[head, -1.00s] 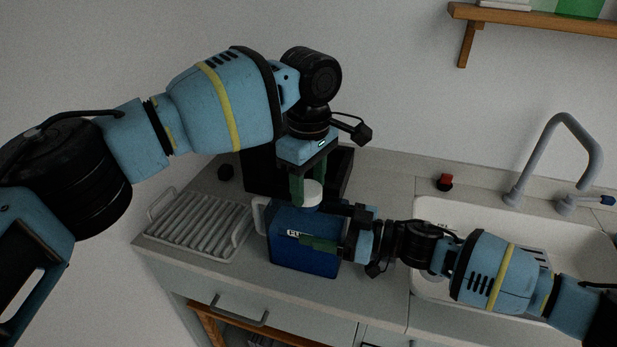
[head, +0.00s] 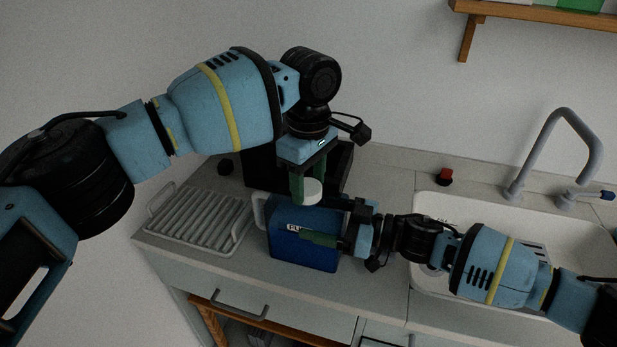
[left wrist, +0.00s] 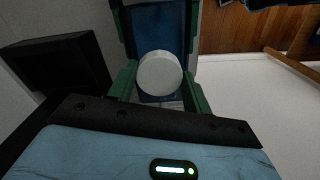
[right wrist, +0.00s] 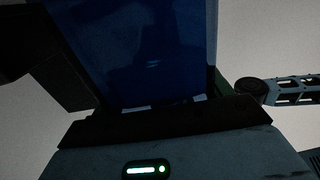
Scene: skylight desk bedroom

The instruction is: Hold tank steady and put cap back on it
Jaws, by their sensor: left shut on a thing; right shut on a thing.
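The blue tank (head: 305,253) stands upright on the counter, with a grey handle at its left side and a partly covered white label. My right gripper (head: 325,240) is shut on the tank from the right; the tank's blue wall (right wrist: 150,50) fills the middle of the right wrist view. The white round cap (head: 312,192) is at the top of the tank, between the green fingers of my left gripper (head: 309,182), which is shut on it from above. In the left wrist view the cap (left wrist: 160,74) sits between both fingers. Whether it touches the tank's neck is hidden.
A grey dish rack (head: 198,222) lies left of the tank. A black box-like thing (head: 258,172) stands behind it. The white sink (head: 440,207) and grey faucet (head: 560,150) are at the right. A small red and black object (head: 445,176) lies behind the sink.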

